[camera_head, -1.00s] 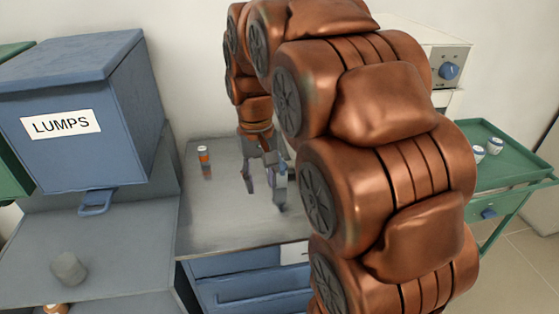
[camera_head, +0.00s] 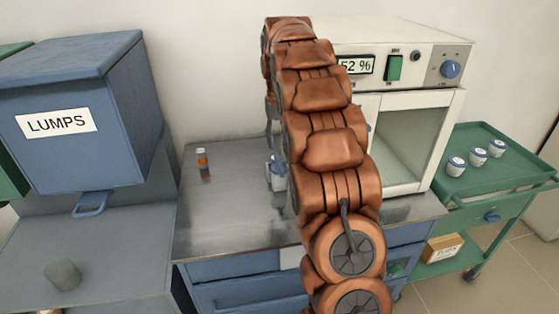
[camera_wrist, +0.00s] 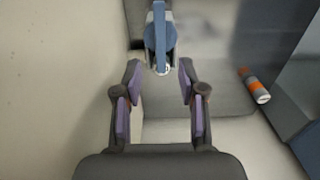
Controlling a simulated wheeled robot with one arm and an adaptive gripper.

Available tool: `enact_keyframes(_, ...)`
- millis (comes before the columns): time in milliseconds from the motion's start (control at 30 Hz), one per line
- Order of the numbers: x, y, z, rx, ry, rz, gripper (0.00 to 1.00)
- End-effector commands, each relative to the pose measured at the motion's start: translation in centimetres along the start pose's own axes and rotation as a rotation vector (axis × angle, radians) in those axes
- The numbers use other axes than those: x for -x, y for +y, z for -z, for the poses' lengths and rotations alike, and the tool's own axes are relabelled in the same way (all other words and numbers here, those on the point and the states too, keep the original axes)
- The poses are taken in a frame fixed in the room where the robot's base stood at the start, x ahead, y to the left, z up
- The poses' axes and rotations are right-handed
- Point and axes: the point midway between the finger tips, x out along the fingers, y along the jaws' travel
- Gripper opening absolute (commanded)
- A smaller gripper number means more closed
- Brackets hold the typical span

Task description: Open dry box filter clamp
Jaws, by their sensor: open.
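In the wrist view a blue lever-like part on a grey-blue rounded body (camera_wrist: 160,40), which looks like the filter clamp, is straight ahead of my gripper (camera_wrist: 160,78), beyond and between the fingertips. My gripper is open with purple pads and nothing between them. A gap seems to remain between fingertips and lever. In the head view a small blue-grey part (camera_head: 277,172) shows at the left edge of my arm; my arm hides my gripper there. The white dry box (camera_head: 408,100), with a 52 % display, stands right behind my arm, its left side hidden.
A blue LUMPS bin (camera_head: 75,110) stands left. A green cart (camera_head: 500,175) with several white jars is at right.

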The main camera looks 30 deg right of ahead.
Motion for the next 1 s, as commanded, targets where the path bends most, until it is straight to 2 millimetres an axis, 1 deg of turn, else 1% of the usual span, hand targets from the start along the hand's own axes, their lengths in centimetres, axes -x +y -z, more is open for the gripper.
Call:
enact_keyframes(167, -1.6, 0.0, -0.2, 0.000, -0.005, 0.000, 0.41)
enact_keyframes(400, -4.6, 0.0, -0.2, -0.001, -0.007, -0.001, 0.41)
enact_keyframes(600, -6.6, 0.0, -0.1, 0.000, -0.004, 0.000, 0.41)
enact_keyframes(767, -7.3, 0.0, -0.1, -0.001, -0.002, 0.000, 0.41)
enact_keyframes(1000, -7.4, 0.0, -0.1, 0.000, 0.000, 0.000, 0.41)
